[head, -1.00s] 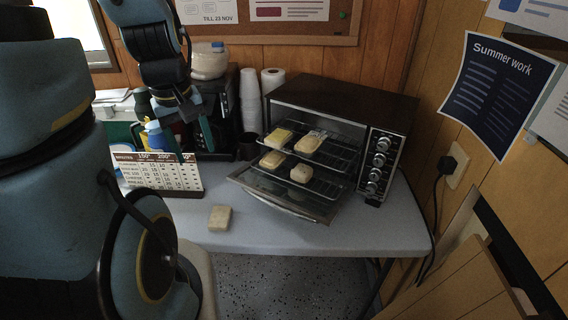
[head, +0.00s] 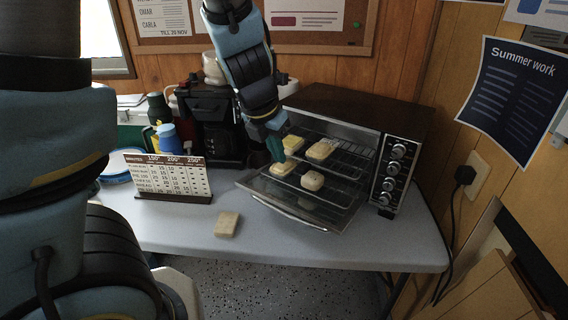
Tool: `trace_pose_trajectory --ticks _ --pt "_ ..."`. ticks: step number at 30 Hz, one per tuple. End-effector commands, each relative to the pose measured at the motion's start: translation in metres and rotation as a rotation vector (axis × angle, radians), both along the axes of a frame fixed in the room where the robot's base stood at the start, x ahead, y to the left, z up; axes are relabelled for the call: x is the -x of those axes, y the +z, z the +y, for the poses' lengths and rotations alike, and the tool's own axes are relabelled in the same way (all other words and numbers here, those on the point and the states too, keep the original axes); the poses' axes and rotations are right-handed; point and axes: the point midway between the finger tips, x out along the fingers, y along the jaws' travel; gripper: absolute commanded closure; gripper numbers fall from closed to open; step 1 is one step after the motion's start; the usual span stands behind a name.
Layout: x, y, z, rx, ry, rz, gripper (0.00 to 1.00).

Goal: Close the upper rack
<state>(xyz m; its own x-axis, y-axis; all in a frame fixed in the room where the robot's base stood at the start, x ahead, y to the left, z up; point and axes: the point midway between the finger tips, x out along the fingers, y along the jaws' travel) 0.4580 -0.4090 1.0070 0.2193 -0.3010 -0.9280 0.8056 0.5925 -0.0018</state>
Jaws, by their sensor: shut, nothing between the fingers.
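The toaster oven (head: 350,100) stands on the table with its glass door (head: 290,210) folded down. Two wire racks are inside. The upper rack (head: 343,163) is pulled forward and carries two pale yellow pieces (head: 321,150). The lower rack (head: 335,192) is also pulled out, with two more pieces (head: 312,181) on it. My gripper (head: 277,152) is shut and empty. It points down at the left front of the racks, close to the upper rack's left side; I cannot tell whether it touches.
A pale block (head: 227,224) lies on the table (head: 300,245) in front of the oven. A printed chart stand (head: 168,178), a blue-topped bottle (head: 167,137) and a black coffee machine (head: 208,120) stand left. The oven's knobs (head: 393,170) face forward at right.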

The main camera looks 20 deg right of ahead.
Motion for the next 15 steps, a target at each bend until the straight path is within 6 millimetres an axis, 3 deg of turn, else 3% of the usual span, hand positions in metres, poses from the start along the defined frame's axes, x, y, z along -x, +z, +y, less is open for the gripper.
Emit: trace_pose_trajectory --ticks 15 --pt "-0.021 -0.095 -0.027 -0.003 -0.002 0.0 1.0"
